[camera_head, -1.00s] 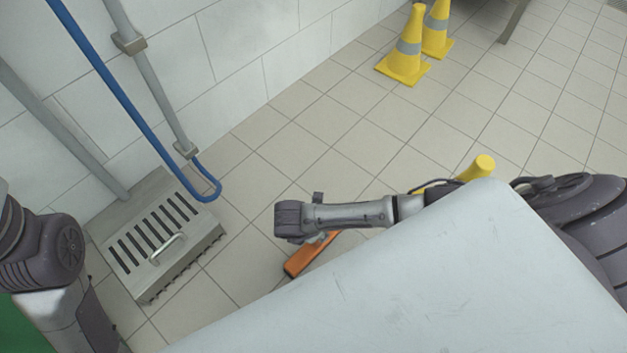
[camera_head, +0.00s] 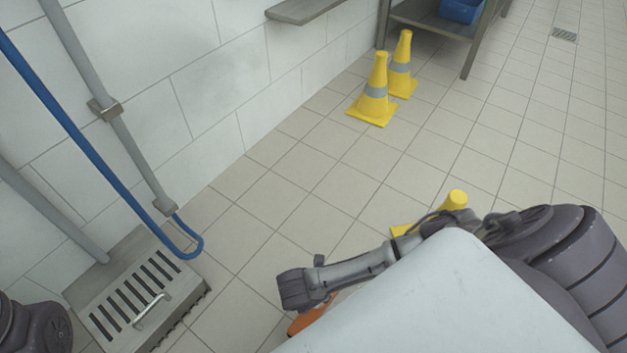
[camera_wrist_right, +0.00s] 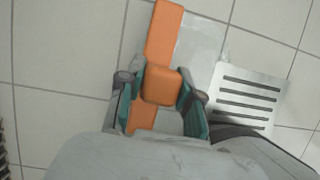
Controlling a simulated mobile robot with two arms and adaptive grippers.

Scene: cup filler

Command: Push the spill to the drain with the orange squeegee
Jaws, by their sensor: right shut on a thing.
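The orange squeegee (camera_wrist_right: 163,35) is in my right gripper (camera_wrist_right: 161,92), whose green-padded fingers are shut on its block. Its long orange bar runs up and down in the right wrist view. A small orange part (camera_head: 308,318) shows below my right arm in the head view. A pale, shiny patch, which looks like the spill (camera_wrist_right: 202,45), lies on the floor just right of the bar. A slotted metal drain grate (camera_wrist_right: 249,96) lies further right, close to the patch. My pale body hides the grate in the head view. My left gripper is out of view.
A slotted steel box with a handle (camera_head: 139,292) stands by the left wall, near a blue hose (camera_head: 95,165). Two yellow cones (camera_head: 374,92) stand further back. Another yellow object (camera_head: 452,200) is behind my right arm. Tiled floor between is clear.

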